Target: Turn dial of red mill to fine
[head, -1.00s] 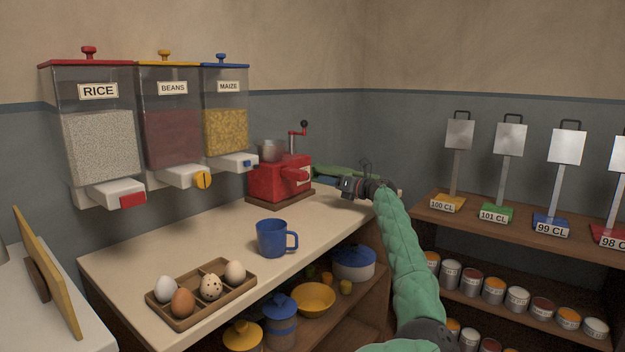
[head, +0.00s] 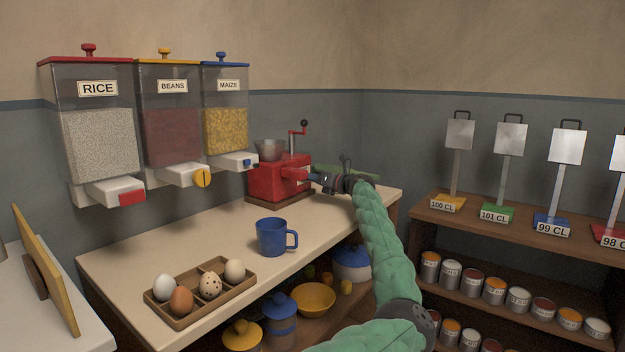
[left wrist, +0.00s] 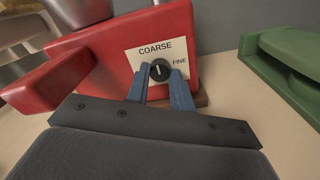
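The red mill (head: 265,182) stands on a wooden base at the back of the counter; it also fills the upper left of the left wrist view (left wrist: 100,62). Its black dial (left wrist: 160,69) sits on a cream plate marked COARSE above and FINE at right. The dial's white mark points about upward, toward COARSE. My left gripper (head: 318,178) is at the mill's right side. In the left wrist view its blue fingers (left wrist: 161,76) are apart, one on each side of the dial. I cannot tell whether they touch it. My right gripper is not in view.
A green object (left wrist: 285,62) lies close right of the mill. A blue mug (head: 271,238) and a wooden egg tray (head: 215,299) stand nearer on the counter. Dispensers (head: 170,120) hang on the left wall. The counter between mill and mug is clear.

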